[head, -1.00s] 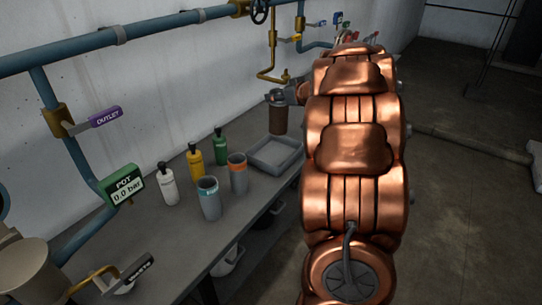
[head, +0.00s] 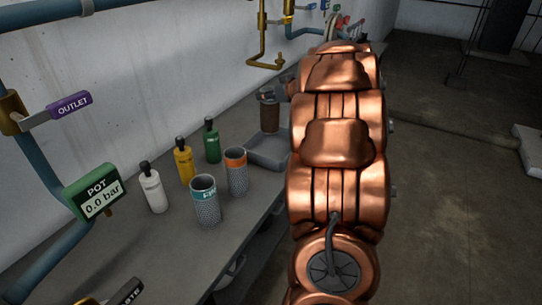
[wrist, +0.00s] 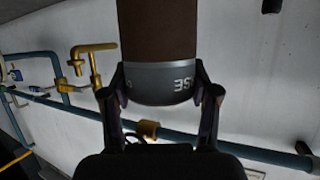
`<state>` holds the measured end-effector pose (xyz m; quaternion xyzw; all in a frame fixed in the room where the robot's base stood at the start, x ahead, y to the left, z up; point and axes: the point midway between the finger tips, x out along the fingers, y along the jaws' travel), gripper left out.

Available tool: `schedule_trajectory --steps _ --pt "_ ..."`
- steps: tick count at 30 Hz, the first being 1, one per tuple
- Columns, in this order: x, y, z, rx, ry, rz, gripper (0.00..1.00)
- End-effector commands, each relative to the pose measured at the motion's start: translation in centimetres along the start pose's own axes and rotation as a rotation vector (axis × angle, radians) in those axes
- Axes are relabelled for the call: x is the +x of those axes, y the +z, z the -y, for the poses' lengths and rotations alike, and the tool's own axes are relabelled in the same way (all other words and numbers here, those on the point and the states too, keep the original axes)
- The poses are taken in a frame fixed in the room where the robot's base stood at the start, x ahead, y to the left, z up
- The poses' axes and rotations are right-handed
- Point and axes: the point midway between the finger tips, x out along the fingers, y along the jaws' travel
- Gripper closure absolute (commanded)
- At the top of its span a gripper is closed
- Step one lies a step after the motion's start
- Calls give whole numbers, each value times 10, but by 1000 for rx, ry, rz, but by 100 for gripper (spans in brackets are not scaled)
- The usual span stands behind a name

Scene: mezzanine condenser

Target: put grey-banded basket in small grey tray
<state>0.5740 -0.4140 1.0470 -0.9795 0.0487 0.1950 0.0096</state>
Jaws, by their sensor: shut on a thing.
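The grey-banded basket (head: 269,115) is brown and upright at the back of the bench in the head view. In the wrist view the basket (wrist: 160,35) appears inverted, with its grey band between the fingers. My gripper (wrist: 160,85) is shut on it around the band. In the head view my gripper (head: 284,88) is small and partly hidden by my arm. The small grey tray (head: 262,158) lies on the bench just in front of and below the basket. My arm covers its right part. I cannot tell whether the basket is over the tray's far edge or behind it.
An orange-banded basket (head: 236,174) and a teal-banded basket (head: 206,203) stand left of the tray. Green (head: 212,144), yellow (head: 184,163) and white (head: 152,190) bottles stand near the wall. Pipes and valves run along the wall above.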

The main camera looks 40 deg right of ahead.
Motion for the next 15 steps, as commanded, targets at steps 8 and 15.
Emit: schedule_trajectory --steps 8,15 --pt "14 32 2 4 -4 -2 98" --pt "24 58 0 0 1 -2 98"
